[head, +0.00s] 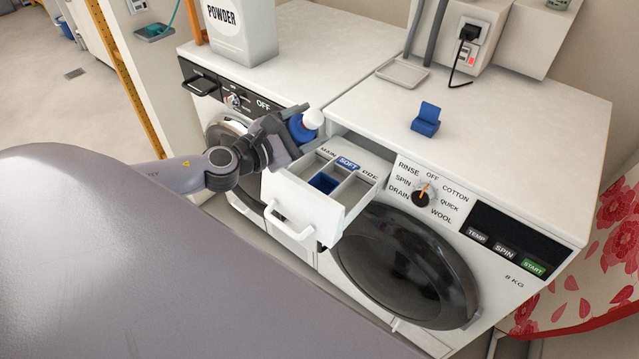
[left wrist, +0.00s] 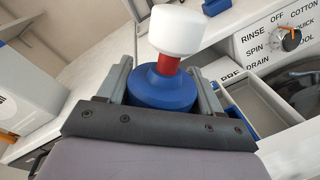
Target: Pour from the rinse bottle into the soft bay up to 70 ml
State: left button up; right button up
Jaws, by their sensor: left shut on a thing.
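The rinse bottle, blue with a white cap (head: 312,118) and a red neck, is tilted above the left part of the open drawer (head: 304,207). My left gripper (head: 281,138) is shut on it. In the left wrist view the bottle (left wrist: 165,87) sits between both fingers, its white cap on and pointing away from the wrist. The soft bay (head: 324,183) is the middle compartment, with a blue insert inside and a blue SOFT label behind it. The bay also shows in the left wrist view (left wrist: 247,119), partly hidden by the finger. My right gripper is not in view.
A blue part (head: 427,119) and a shallow white tray (head: 401,73) sit on the right machine's top. A white POWDER container (head: 238,30) stands on the left machine. The dial (head: 421,197) is beside the drawer. Most of the right machine's top is clear.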

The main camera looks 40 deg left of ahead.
pick_arm(q)
jog(key=shift+d+f+m+p, duration=0.25)
jog(key=shift+m+p, duration=0.15)
jog(key=shift+m, duration=0.2)
dwell(1.4)
jog(key=shift+d+f+m+y+p, duration=0.1)
jog(key=shift+f+m+y+p, duration=0.2)
jog(key=shift+m, duration=0.45)
jog(key=shift+d+f+m+y+p, duration=0.1)
jog(key=shift+f+m+y+p, duration=0.15)
jog(key=shift+m, duration=0.5)
dwell(3.4)
jog(key=shift+r+m+p, duration=0.1)
jog(key=shift+m+p, duration=0.2)
jog(key=shift+p, duration=0.05)
dwell(0.8)
